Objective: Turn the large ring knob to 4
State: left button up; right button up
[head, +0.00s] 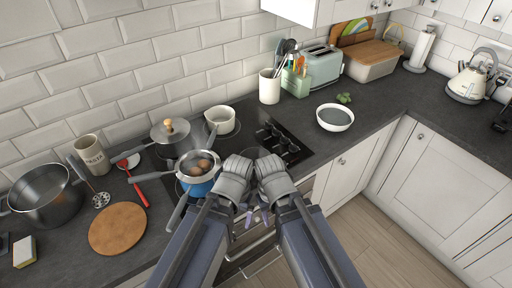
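A black glass hob (255,122) is set into the worktop, with several small black knobs (284,141) at its right side. I cannot tell which knob is the one for the large ring, and their markings are too small to read. My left gripper (238,163) and my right gripper (268,162) are side by side over the hob's front edge, just in front of the knobs. They hide part of the hob. Both are seen from behind, so I cannot tell whether their fingers are open. Neither visibly touches a knob.
A blue pan with eggs (198,180), a lidded pan (172,134) and a white pot (221,119) stand on the hob. A utensil crock (269,87) and toaster (319,68) stand behind it. A bowl (334,117) is at the right. A round board (118,229) lies left.

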aim_at(293, 148)
jog(key=i+l+z, duration=0.1)
jog(key=z, duration=0.25)
jog(key=i+z, duration=0.4)
jog(key=k, duration=0.1)
